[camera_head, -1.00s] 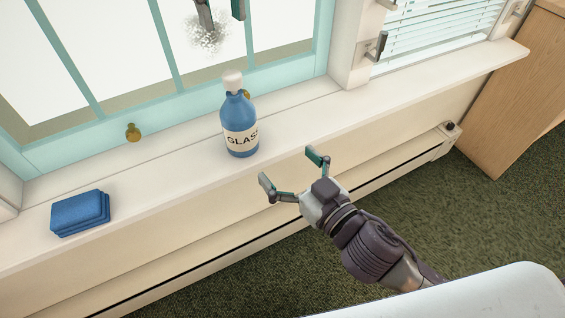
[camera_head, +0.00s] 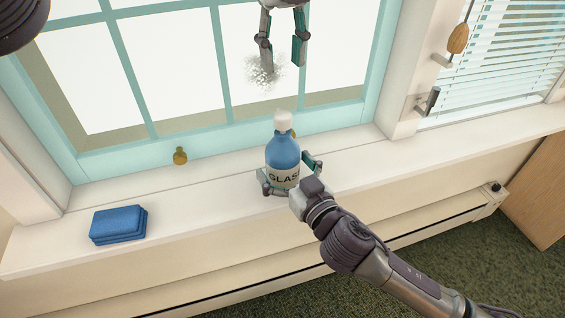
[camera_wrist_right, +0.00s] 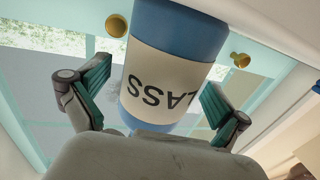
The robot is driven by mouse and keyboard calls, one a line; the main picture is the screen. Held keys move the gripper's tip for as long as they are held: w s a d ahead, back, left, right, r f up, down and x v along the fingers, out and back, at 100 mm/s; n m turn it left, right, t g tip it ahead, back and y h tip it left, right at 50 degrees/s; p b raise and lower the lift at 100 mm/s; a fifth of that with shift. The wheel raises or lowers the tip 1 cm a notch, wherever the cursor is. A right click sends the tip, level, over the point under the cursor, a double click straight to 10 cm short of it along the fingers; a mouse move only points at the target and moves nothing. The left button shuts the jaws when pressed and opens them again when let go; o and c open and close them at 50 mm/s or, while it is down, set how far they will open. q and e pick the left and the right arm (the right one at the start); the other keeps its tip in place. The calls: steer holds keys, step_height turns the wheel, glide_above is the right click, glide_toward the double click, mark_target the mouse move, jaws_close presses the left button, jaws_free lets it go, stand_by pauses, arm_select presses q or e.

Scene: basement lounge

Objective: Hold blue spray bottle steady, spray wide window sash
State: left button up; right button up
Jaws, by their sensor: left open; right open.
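The blue spray bottle (camera_head: 283,155), with a white cap and a label reading "GLASS", stands upright on the window sill. My right gripper (camera_head: 288,176) is open, with its fingers on either side of the bottle's lower part. In the right wrist view the bottle (camera_wrist_right: 165,75) sits between the open fingers of the right gripper (camera_wrist_right: 155,100), with gaps visible. My left gripper (camera_head: 281,58) is open and empty, pointing down in front of the window, above the bottle. The wide window sash (camera_head: 222,75) has a teal frame, and a speckled grey smudge (camera_head: 263,72) shows on its glass.
A smaller window with blinds (camera_head: 490,65) is at the right. The sill between sponge and bottle is clear.

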steer(key=shift+w+a, duration=0.2)
steer(key=shift+w, duration=0.15)
steer(key=shift+c, duration=0.3)
steer(key=c, duration=1.6)
arm_select(q)
steer(key=shift+c, duration=0.4)
arm_select(e)
steer(key=shift+c, duration=0.9)
arm_select(q)
jaws_close()
